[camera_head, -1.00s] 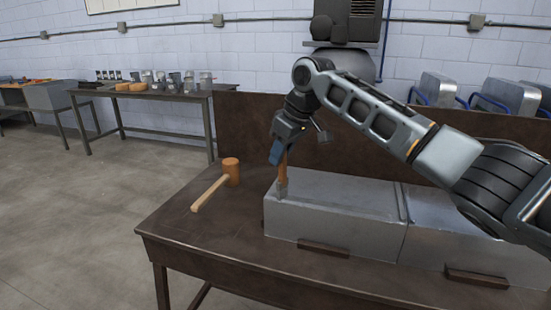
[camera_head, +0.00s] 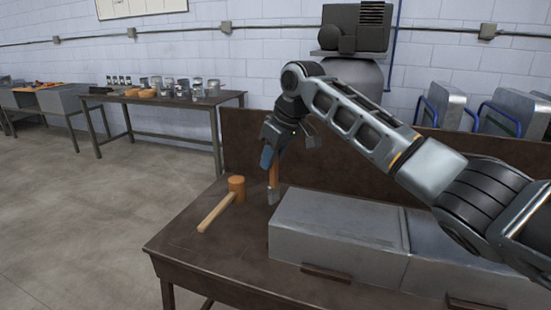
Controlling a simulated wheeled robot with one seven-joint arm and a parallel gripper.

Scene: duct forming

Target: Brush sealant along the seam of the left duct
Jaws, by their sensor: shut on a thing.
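My gripper (camera_head: 279,152) is shut on a brush (camera_head: 273,180) with an orange-brown handle and a grey tip, pointing down. The brush is at the left back end of the left duct (camera_head: 335,228), a grey metal box lying on the workbench. The brush tip shows beside the duct's left back corner; I cannot tell whether it touches the duct. A second duct section (camera_head: 455,262) adjoins it on the right, partly hidden by my arm. No sealant can be made out on the left duct's top.
A mallet (camera_head: 222,205) lies on the workbench (camera_head: 190,246) left of the duct. Small dark blocks (camera_head: 326,274) sit along the duct's front. A back board (camera_head: 243,150) rises behind. A side table (camera_head: 190,102) holds cans and tools.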

